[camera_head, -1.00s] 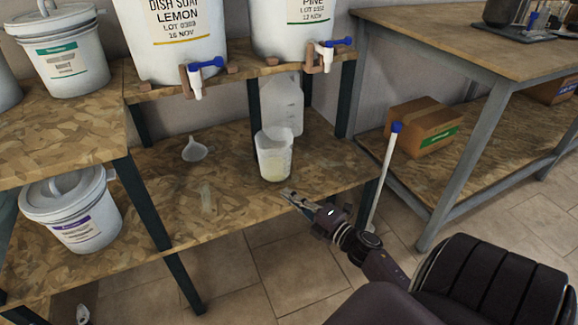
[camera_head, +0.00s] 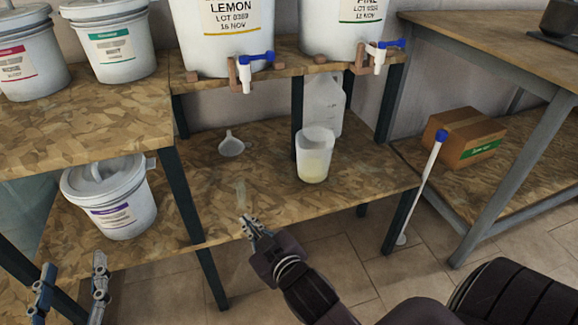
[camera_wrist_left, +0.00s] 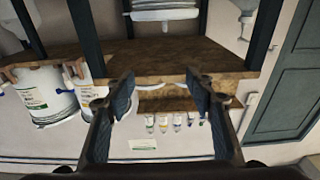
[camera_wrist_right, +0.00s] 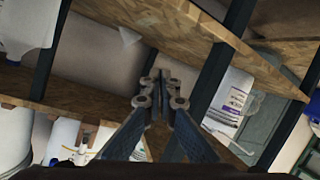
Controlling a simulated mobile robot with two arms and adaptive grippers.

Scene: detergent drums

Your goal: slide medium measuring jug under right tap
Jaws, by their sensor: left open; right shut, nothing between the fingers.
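The translucent measuring jug (camera_head: 314,160) stands upright on the lower shelf (camera_head: 270,205), with pale yellow liquid at its bottom. I take it for the medium one. The right tap (camera_head: 379,56), white with a blue lever, is on the green-labelled drum (camera_head: 335,28). In the head view the jug appears left of this tap. My right gripper (camera_head: 248,224) is shut and empty near the shelf's front edge, left of the jug and apart from it; its fingertips also show in the right wrist view (camera_wrist_right: 160,85). My left gripper (camera_head: 70,275) is open and empty at the lower left.
A left tap (camera_head: 245,72) is on the lemon drum (camera_head: 222,35). A white funnel (camera_head: 231,145) and a small clear vessel (camera_head: 241,193) are on the shelf. A translucent container (camera_head: 325,103) stands behind the jug. A blue-capped white pole (camera_head: 424,185) stands near the shelf's right end.

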